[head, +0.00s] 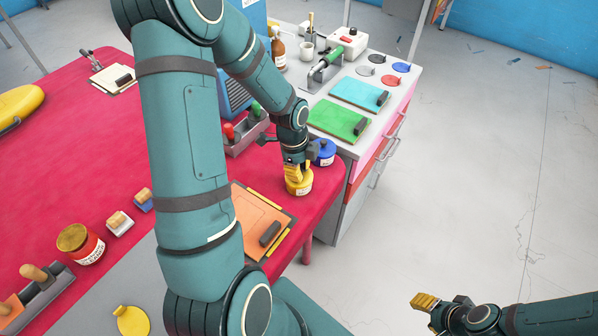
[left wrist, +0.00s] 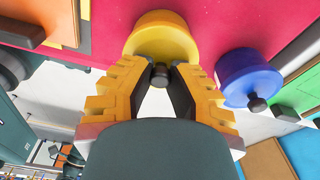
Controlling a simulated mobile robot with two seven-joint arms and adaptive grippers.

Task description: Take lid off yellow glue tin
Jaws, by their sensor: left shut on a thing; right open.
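The yellow glue tin (head: 300,183) stands near the right end of the red table, with a pale label on its side. In the left wrist view the yellow tin's lid (left wrist: 162,40) faces the camera, with a dark knob (left wrist: 160,75) in its middle. My left gripper (head: 292,168) is over the tin from above. Its yellow fingers (left wrist: 160,80) are closed in on the knob, one on each side. The lid's seat on the tin is partly hidden by the gripper. My right gripper (head: 428,303) is open and empty, low at the right over the floor.
A blue tin (head: 324,152) stands close beside the yellow tin, also in the left wrist view (left wrist: 248,78). An orange board (head: 262,222) lies in front. A white cabinet (head: 345,95) with green and cyan boards adjoins the table. A grey toolbox (head: 245,135) is behind.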

